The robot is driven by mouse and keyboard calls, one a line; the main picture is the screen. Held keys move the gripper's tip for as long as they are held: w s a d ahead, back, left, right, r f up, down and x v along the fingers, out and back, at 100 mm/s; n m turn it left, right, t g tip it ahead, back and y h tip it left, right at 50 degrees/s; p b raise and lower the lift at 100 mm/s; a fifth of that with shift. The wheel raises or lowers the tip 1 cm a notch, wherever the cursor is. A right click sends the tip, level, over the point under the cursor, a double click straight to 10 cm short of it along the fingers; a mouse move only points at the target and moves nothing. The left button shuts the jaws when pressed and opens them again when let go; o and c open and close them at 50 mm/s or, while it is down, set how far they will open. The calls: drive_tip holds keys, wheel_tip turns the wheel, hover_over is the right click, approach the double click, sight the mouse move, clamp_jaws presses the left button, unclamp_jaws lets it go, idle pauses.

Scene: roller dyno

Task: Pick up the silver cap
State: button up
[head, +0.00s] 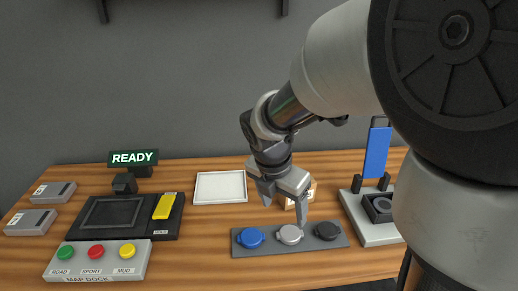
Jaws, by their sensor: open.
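The silver cap (290,235) sits in the middle of a grey strip holder (263,250) on the wooden table, between a blue cap (250,238) and a black cap (327,231). My gripper (285,209) is open above and just behind the silver cap, with its fingers pointing down. One finger is to the left and one to the right. It appears empty. Whether a fingertip touches the cap cannot be told from this view.
A white tray (220,187) lies behind to the left. A button box (98,261) and black dock (126,217) stand left. A stand with a blue panel (377,152) is at right, partly hidden by my arm.

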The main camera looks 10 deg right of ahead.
drive_tip(key=b, duration=0.1)
hover_over(290, 233)
drive_tip(key=s+a, duration=0.2)
drive_tip(key=s, duration=0.1)
drive_tip(key=x, duration=0.2)
drive_tip(key=a+x, duration=0.1)
drive_tip(key=x, duration=0.2)
drive_tip(key=s+x, duration=0.1)
drive_tip(key=x, duration=0.1)
drive_tip(key=shift+w+a+f, duration=0.1)
drive_tip(key=shift+a+f, duration=0.1)
drive_tip(key=shift+f, duration=0.45)
drive_tip(key=shift+w+d+b+x, duration=0.1)
drive_tip(key=shift+w+b+x, duration=0.15)
drive_tip(key=shift+x, duration=0.7)
drive_tip(key=shift+w+d+b+x, duration=0.1)
drive_tip(key=shift+b+x, duration=0.2)
drive_tip(key=shift+x, duration=0.6)
drive_tip(key=shift+w+d+b+x, duration=0.1)
drive_tip(key=shift+w+b+x, duration=0.15)
drive_tip(key=shift+x, duration=0.7)
drive_tip(key=shift+s+r, duration=0.1)
drive_tip(key=shift+r, duration=0.05)
drive_tip(key=c, duration=1.2)
